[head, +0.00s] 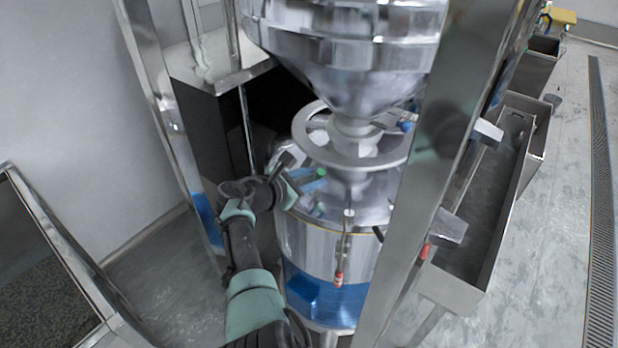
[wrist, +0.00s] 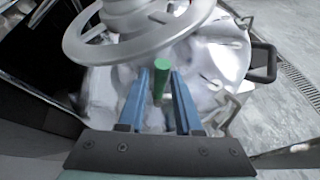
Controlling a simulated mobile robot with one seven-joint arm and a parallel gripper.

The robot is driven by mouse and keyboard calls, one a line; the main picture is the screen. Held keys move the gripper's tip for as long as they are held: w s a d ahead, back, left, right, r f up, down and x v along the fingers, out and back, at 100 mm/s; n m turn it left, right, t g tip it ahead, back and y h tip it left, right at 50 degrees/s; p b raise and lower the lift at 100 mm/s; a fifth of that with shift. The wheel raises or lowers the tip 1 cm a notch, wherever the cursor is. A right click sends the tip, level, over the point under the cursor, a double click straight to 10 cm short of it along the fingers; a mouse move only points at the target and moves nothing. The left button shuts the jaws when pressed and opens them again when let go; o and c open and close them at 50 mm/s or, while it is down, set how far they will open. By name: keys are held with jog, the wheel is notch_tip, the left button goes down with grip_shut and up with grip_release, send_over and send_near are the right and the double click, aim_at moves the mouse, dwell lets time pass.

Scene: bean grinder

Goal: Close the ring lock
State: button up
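The bean grinder carries a flat grey ring (head: 350,150) around its neck, below the steel hopper; the ring also shows at the top of the wrist view (wrist: 140,42). A small green-tipped handle (wrist: 159,82) stands below the ring. Its green end also shows in the head view (head: 321,172). My gripper (head: 312,186) reaches in from the left, under the ring's edge. In the wrist view its two blue fingers (wrist: 162,98) stand apart, one on each side of the green handle. I cannot tell whether either finger touches it. The handle's lower part is partly hidden.
Steel frame posts stand left and right (head: 440,165) of the grinder. A lever with a red tip (head: 339,278) hangs at the drum's front. A black handle (wrist: 263,62) sticks out at the drum's right. A steel trough (head: 490,200) stands further right, beside open floor.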

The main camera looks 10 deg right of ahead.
jog(key=shift+s+a+r+p, duration=0.2)
jog(key=shift+p, duration=0.2)
jog(key=p+v, duration=0.2)
jog(key=v, duration=1)
jog(key=shift+s+a, duration=0.1)
